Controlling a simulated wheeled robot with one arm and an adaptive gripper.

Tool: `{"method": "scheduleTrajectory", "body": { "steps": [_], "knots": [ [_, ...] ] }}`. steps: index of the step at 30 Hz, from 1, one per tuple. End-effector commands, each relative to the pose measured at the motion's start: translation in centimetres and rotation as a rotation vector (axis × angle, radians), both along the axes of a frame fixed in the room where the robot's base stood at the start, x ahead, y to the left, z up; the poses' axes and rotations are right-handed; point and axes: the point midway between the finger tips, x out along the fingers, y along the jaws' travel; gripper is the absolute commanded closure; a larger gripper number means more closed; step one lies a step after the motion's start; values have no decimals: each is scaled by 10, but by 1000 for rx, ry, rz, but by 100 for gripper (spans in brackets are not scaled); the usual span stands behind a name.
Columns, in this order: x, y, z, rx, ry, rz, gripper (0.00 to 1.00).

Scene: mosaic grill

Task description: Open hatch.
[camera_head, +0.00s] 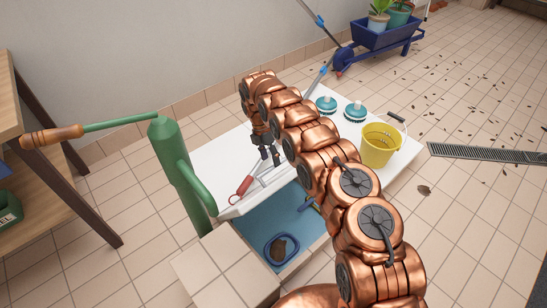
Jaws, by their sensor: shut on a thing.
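My copper arm reaches across the middle of the head view. My gripper (270,160) points down over the white board (228,152), beside thin grey metal bars (268,178). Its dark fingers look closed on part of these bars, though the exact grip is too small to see. I cannot tell for sure which part is the hatch; the white board borders a blue-walled opening (262,225). A blue ring-shaped item with a brown lump (280,249) lies inside this opening. My arm hides the right part of the opening and board.
A red-handled tool (243,185) lies at the board's front edge. Two teal brushes (355,111) and a yellow bucket (379,146) stand on its right. A green pump (178,165) with a wooden handle stands close on the left.

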Motion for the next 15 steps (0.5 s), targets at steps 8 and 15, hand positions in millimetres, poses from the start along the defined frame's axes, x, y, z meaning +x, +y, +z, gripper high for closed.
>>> {"method": "scheduleTrajectory", "body": {
  "steps": [8, 15],
  "knots": [
    [2, 6, -7, 3, -9, 7, 97],
    [2, 6, -7, 3, -8, 8, 40]
  ]
}}
